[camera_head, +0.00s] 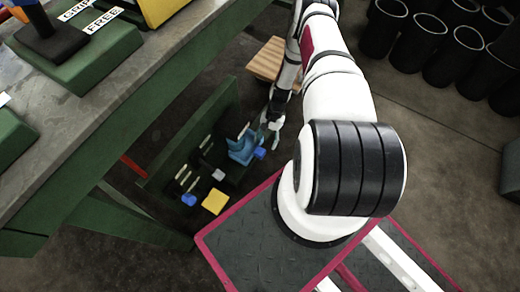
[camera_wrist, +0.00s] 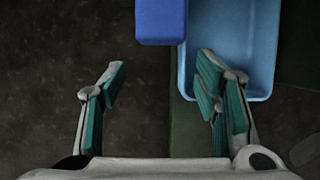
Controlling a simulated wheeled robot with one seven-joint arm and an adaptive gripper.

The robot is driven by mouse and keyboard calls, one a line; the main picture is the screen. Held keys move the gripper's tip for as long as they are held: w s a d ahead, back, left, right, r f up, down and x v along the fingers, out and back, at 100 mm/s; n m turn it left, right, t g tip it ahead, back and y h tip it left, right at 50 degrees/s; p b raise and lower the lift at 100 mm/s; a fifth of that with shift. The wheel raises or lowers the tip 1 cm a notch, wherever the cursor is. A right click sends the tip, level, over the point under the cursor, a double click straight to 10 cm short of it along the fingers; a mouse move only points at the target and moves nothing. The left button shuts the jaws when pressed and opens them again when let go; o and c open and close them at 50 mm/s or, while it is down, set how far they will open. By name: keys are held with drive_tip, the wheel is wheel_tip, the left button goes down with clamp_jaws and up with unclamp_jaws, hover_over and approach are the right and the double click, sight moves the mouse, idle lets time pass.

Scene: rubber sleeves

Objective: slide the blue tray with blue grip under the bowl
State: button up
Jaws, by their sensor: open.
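The light blue tray (camera_head: 241,150) is low beside the green bench, with a darker blue grip (camera_head: 259,153) at its right side. In the wrist view the tray (camera_wrist: 262,45) fills the upper right and the blue grip (camera_wrist: 161,18) is at the top centre. My gripper (camera_head: 268,133) is open and empty, close to the grip. In the wrist view its teal-padded fingers (camera_wrist: 162,78) are spread below the grip, and the right finger overlaps the tray's near edge. I cannot tell whether it touches. I cannot make out a bowl for certain.
A yellow block (camera_head: 215,202), another blue piece (camera_head: 189,199) and a pale block (camera_head: 218,175) are near the low green panel (camera_head: 192,135). The green bench (camera_head: 110,115) stands at left. A wooden box (camera_head: 266,60) is behind my arm. Several black cylinders (camera_head: 420,45) stand at upper right.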

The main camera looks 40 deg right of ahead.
drive_tip(key=shift+w+d, duration=0.3)
drive_tip(key=shift+d, duration=0.45)
drive_tip(key=shift+w+d, duration=0.25)
drive_tip(key=shift+d, duration=0.55)
drive_tip(key=shift+w+d, duration=0.3)
drive_tip(key=shift+d, duration=0.45)
drive_tip(key=p+v, duration=0.4)
drive_tip(key=v, duration=1.1)
drive_tip(key=shift+r+p, duration=0.35)
drive_tip(key=shift+r, duration=0.05)
